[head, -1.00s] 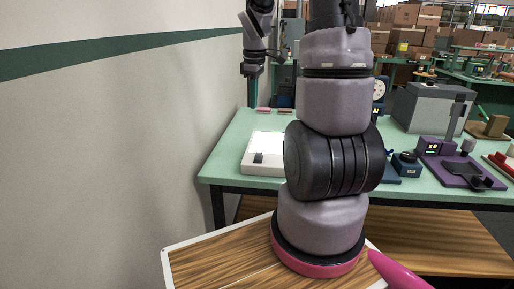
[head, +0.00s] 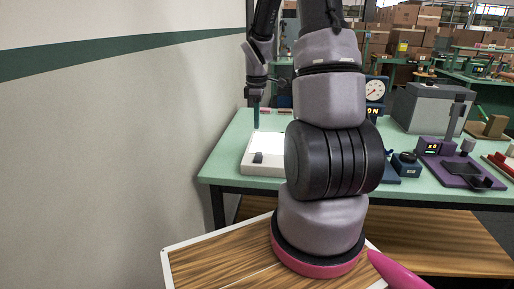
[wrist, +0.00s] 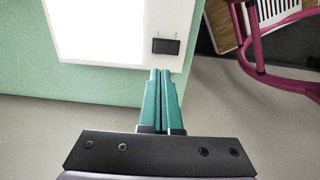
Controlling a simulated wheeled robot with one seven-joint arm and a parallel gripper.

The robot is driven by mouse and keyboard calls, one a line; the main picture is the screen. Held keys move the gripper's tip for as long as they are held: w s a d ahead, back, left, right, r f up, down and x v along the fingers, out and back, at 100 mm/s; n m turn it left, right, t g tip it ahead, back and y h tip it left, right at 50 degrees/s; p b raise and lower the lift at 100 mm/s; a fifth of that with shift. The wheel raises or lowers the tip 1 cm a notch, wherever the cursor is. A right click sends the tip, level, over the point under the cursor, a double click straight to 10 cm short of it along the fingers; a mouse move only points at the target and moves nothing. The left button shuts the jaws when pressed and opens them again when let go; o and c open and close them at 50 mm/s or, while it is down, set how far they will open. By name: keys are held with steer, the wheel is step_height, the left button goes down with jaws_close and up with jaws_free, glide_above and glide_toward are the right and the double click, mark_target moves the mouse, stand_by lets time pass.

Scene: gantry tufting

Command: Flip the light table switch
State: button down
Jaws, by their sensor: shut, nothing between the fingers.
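The light table (head: 258,168) is a white box with a bright panel, lying on the green workbench near its left end. In the wrist view the light table (wrist: 120,58) shows its lit panel at the upper left. Its switch (wrist: 166,46) is a small dark rocker in the white frame at the panel's right; in the head view the switch (head: 258,157) is a dark spot on the front. My gripper (wrist: 161,72) has green fingers, shut and empty. In the wrist view the fingertips show just below the switch. In the head view my gripper (head: 256,124) hangs above the table's far edge.
The green workbench (head: 222,172) also bears a dial gauge (head: 375,90), a grey box (head: 425,108) and a purple device (head: 460,170) to the right. A wall (head: 110,150) stands close on the left. Pink tubing (wrist: 262,75) shows at the right in the wrist view.

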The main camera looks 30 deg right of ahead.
mark_target(257, 157)
step_height(257, 157, down, 10)
steer(key=shift+w+f, duration=0.1)
steer(key=shift+f, duration=0.15)
steer(key=shift+w+d+f+g, duration=0.15)
steer(key=shift+f+g, duration=0.1)
steer(key=shift+g, duration=0.15)
steer(key=shift+s, duration=0.3)
steer(key=shift+s+a+r, duration=0.1)
steer(key=shift+s+a, duration=0.45)
steer(key=shift+s, duration=0.05)
